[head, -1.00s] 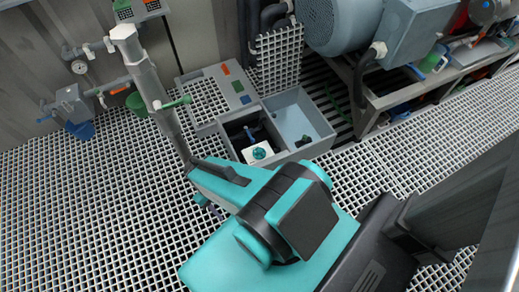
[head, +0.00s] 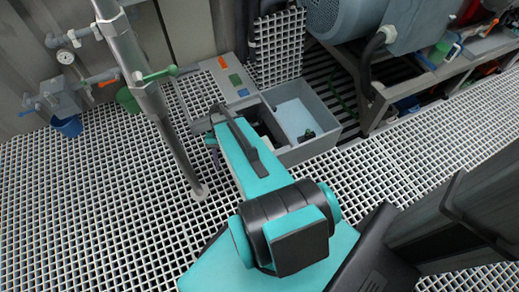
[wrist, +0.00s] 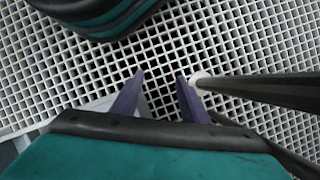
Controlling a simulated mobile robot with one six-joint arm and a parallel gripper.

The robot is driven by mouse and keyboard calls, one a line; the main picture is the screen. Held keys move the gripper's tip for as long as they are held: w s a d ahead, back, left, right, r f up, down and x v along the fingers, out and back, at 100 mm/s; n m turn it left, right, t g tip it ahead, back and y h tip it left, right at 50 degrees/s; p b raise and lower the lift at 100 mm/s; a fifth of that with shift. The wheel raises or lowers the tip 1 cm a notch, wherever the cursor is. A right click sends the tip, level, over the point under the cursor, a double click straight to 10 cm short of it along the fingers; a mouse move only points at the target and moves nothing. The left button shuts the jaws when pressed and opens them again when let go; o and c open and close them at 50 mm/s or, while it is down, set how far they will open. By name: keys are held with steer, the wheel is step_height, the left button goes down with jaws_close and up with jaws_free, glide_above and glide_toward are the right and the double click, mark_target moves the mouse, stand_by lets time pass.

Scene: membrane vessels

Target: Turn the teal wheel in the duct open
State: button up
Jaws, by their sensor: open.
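The teal wheel does not show now; a second ago it sat on a white block in the left compartment of the grey duct box (head: 312,150). My arm now covers most of that compartment in the head view. My gripper (head: 211,143) is by the box's left side, its fingers partly visible. In the wrist view my gripper (wrist: 160,76) is open, with two purple fingers apart above the white floor grating and nothing between them. No wheel shows in the wrist view.
A grey pole (head: 158,105) slants close to my gripper; its pale rounded end shows beside the right finger in the wrist view (wrist: 203,81). A bench (head: 368,98) with a motor stands behind right. A blue bucket (head: 68,126) is far left.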

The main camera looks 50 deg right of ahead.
steer(key=d+m+t+b, duration=0.2)
steer(key=d+m+b, duration=0.3)
steer(key=d, duration=0.9)
steer(key=d+m+t+y+b, duration=0.1)
steer(key=d+m+t+b, duration=0.1)
steer(key=d+m+b, duration=0.3)
steer(key=d+f+b, duration=0.1)
steer(key=d+b, duration=0.3)
steer(key=d, duration=0.6)
steer(key=shift+w, duration=0.15)
steer(key=b+x, duration=0.6)
steer(key=x, duration=0.8)
steer(key=shift+r, duration=0.1)
jaws_close()
